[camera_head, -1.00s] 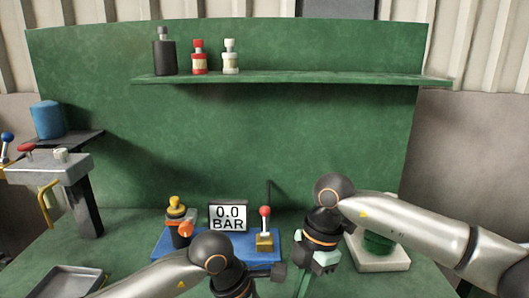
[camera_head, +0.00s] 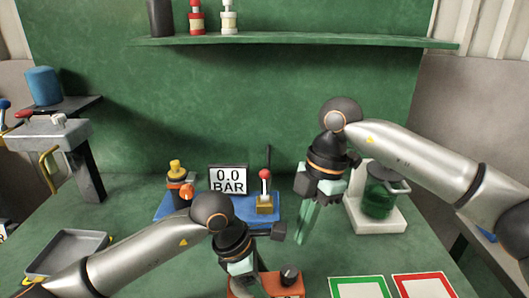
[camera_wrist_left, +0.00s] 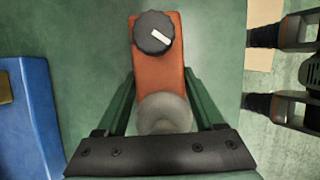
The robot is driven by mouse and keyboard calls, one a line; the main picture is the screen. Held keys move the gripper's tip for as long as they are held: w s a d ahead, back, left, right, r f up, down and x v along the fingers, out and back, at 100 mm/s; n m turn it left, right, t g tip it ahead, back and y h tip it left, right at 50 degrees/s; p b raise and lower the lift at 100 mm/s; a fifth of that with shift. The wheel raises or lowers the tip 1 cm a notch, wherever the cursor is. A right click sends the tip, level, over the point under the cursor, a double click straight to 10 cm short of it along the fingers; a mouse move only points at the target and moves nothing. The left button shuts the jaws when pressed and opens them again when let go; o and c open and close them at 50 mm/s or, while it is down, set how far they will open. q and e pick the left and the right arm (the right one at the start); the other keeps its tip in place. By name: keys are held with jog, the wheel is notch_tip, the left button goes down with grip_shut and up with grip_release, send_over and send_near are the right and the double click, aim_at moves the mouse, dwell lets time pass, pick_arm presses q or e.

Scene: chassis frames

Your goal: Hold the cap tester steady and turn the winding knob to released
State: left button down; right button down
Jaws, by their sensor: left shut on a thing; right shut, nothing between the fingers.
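The cap tester (camera_head: 292,289) is an orange-red block at the bottom edge of the head view, partly cut off. It also shows in the left wrist view (camera_wrist_left: 160,75). Its black winding knob (camera_head: 290,274) carries a white mark, seen slanting in the left wrist view (camera_wrist_left: 153,32). My left gripper (camera_wrist_left: 163,112) is shut on the tester, its green fingers at either side near a grey round part (camera_wrist_left: 164,113). In the head view the left fingers are mostly hidden. My right gripper (camera_head: 302,239) is shut and empty, pointing down above the table, apart from the tester.
Right of the right gripper stands a white stand (camera_head: 378,222) with a green jar. Behind are a blue base (camera_head: 238,209), a "0.0 BAR" display (camera_head: 228,180) and a red-knobbed lever (camera_head: 265,175). Green-framed (camera_head: 360,289) and red-framed (camera_head: 424,287) cards lie front right. A tray (camera_head: 68,252) lies left.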

aim_at(289, 275)
jog(key=shift+s+r, duration=0.1)
jog(key=shift+r, duration=0.05)
jog(key=shift+s+d+f, duration=0.2)
jog(key=shift+s+f, duration=0.15)
jog(key=shift+f, duration=0.7)
jog(key=shift+s+d+f, duration=0.25)
jog(key=shift+s+f, duration=0.05)
jog(key=shift+f, duration=0.7)
jog(key=shift+s+d+f, duration=0.2)
jog(key=shift+s+f, duration=0.15)
jog(key=shift+f, duration=0.7)
jog(key=shift+a, duration=0.45)
